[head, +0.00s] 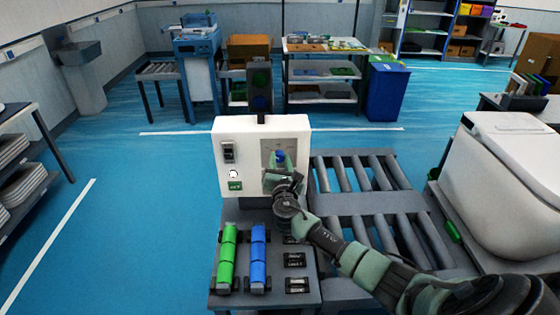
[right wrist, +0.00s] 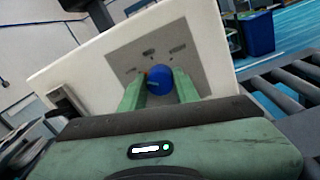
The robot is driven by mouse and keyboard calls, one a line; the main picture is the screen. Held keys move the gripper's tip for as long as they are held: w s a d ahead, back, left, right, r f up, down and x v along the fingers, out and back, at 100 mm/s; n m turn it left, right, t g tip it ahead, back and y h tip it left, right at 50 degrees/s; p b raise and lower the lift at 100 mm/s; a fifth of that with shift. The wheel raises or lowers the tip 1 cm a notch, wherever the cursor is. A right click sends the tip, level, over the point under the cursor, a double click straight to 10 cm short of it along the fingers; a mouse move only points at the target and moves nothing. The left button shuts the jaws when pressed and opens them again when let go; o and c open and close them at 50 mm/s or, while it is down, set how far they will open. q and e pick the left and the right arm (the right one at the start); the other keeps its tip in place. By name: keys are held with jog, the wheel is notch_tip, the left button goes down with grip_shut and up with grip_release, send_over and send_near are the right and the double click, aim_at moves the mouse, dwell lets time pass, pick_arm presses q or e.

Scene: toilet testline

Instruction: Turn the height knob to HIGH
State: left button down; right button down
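The blue height knob (right wrist: 159,80) is on a grey panel plate (right wrist: 190,62) with several small labels around it, too blurred to read. A small red mark shows at the knob's upper left edge. My right gripper (right wrist: 159,86) has its two green fingers on either side of the knob, seemingly touching it. In the head view the knob (head: 280,156) sits on the right half of the white control box (head: 240,147), with my right gripper (head: 279,172) just in front and hiding its lower part. My left gripper is not in view.
The box has a black switch (head: 228,152) and a green label (head: 235,186) on its left. Green (head: 227,257) and blue (head: 258,258) cylinders lie on the stand below. A roller conveyor (head: 375,200) and a white toilet (head: 505,180) are to the right. Floor at left is clear.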

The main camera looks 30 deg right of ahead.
jog(key=shift+f+m+b, duration=0.25)
jog(key=shift+m+b, duration=0.75)
jog(key=shift+b, duration=0.15)
jog(key=m+b, duration=0.2)
jog(key=shift+m, duration=0.3)
jog(key=m+b, duration=0.5)
jog(key=m, duration=0.1)
jog(key=shift+f+b, duration=0.1)
jog(key=shift+b, duration=0.25)
jog(key=m+b, duration=0.4)
jog(key=m, duration=0.2)
jog(key=shift+h, duration=0.3)
jog(key=m+b, duration=0.1)
jog(key=m, duration=0.2)
jog(key=shift+m+b, duration=0.3)
jog(key=shift+b, duration=0.1)
jog(key=shift+m+b, duration=0.55)
jog(key=shift+m, duration=0.55)
